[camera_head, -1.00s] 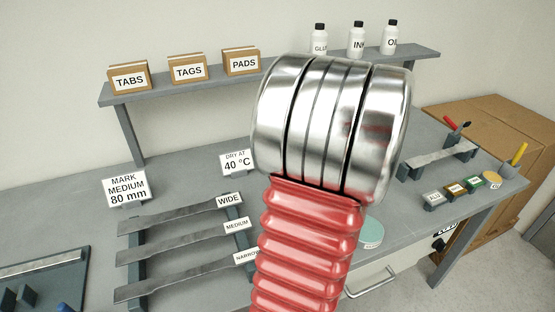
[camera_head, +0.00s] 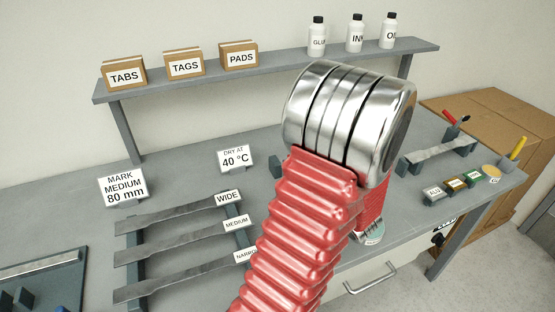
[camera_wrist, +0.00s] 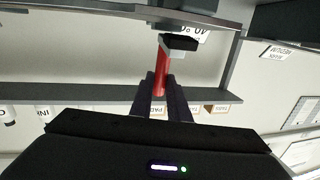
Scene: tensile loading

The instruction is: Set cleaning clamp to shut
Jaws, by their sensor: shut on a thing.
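In the wrist view, my gripper (camera_wrist: 160,88) is shut on a red handle (camera_wrist: 161,70). The handle stands between the two dark fingers and passes beyond their tips to a black block (camera_wrist: 180,42) at its far end. I cannot tell whether this handle belongs to the cleaning clamp or how far the clamp is open. In the head view, my arm covers the gripper and whatever it holds. A small dark block (camera_head: 276,167) shows on the bench just left of my arm.
A sign reading 40 °C (camera_head: 236,158) stands left of the arm. Metal strips (camera_head: 180,248) lie on a rack at front left. A shelf (camera_head: 270,68) with boxes and bottles runs along the back. Small labelled blocks (camera_head: 455,184) sit at right.

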